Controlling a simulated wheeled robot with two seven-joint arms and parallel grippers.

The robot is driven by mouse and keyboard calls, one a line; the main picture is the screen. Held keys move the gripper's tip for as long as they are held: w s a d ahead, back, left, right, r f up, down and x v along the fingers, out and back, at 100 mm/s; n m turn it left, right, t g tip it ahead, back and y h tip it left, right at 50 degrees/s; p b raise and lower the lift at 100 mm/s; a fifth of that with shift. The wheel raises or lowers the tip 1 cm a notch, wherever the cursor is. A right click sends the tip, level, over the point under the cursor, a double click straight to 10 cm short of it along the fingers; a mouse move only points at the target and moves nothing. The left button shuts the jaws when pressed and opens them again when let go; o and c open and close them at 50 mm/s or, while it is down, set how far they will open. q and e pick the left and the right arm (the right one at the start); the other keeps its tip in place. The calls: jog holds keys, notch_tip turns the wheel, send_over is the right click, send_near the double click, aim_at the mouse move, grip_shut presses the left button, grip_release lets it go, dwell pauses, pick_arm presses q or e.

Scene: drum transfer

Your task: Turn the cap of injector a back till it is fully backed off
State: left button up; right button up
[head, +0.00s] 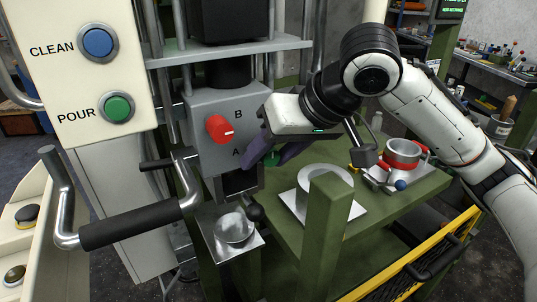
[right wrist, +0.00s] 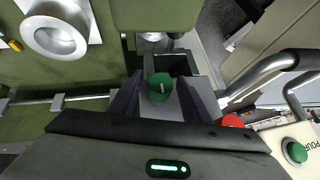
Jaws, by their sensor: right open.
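A green round cap (right wrist: 160,88) with a pale pointer mark shows in the right wrist view, between the two dark fingers of my right gripper (right wrist: 158,100). The fingers stand apart on either side of it, with gaps visible. No label shows on this cap, so I cannot tell from the frames that it is injector a's. In the head view my right gripper (head: 268,150) is at the right side of the grey valve box (head: 205,110), and its fingers mostly hide the cap. The left gripper is out of view.
A red knob (head: 220,129) sits on the box front, close to my gripper, with letters A and B. A black-gripped handle (head: 130,227) juts out at left.

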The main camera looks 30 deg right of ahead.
jog(key=v, duration=1)
